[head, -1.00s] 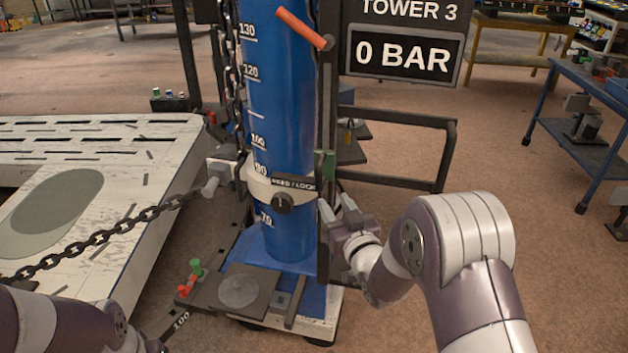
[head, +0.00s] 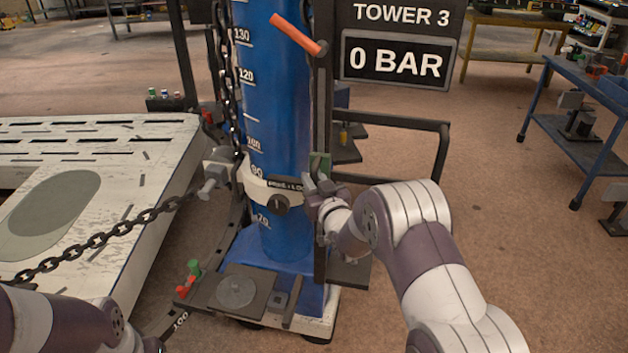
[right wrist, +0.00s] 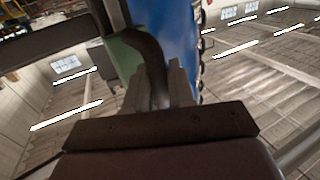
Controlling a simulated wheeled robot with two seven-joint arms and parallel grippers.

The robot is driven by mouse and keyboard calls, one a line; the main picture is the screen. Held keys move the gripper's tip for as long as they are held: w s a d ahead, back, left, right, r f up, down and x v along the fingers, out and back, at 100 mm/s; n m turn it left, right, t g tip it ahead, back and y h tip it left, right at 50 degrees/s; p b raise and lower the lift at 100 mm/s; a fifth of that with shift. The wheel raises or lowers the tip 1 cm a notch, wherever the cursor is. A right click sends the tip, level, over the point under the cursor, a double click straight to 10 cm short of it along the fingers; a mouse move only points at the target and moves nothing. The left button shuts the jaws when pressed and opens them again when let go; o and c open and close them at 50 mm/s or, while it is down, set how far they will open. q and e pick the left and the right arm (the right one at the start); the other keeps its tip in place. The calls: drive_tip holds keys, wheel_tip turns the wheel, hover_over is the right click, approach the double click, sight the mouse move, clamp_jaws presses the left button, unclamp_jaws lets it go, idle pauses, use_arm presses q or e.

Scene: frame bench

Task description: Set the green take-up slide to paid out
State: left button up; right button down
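The green take-up slide (head: 320,162) is a small green block on the dark upright rail at the right side of the blue tower (head: 275,120). My right gripper (head: 314,180) is just below it, fingers pointing up. In the right wrist view the green slide (right wrist: 124,58) is beyond and left of the fingertips (right wrist: 158,72). A gap shows between the fingers, with a dark curved piece (right wrist: 150,50) behind it. Contact with the slide cannot be told. The slide's position marks are not readable. My left arm shows at lower left; its gripper is out of frame.
A chain (head: 110,236) runs left over a pale slotted platform (head: 140,245). An orange handle (head: 295,33) and a "0 BAR" sign (head: 395,62) are above. A dark frame (head: 440,150) stands behind my right arm.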

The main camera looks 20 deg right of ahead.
wheel_tip(320, 180, up, 21)
drive_tip(key=p, duration=0.5)
drive_tip(key=shift+f+p, duration=0.15)
drive_tip(key=shift+p, duration=0.15)
drive_tip(key=c, duration=1.1)
unclamp_jaws()
drive_tip(key=s+d+b, duration=0.1)
drive_tip(key=s+b, duration=0.3)
drive_tip(key=s, duration=0.8)
drive_tip(key=shift+s, duration=0.3)
drive_tip(key=shift+d, duration=0.1)
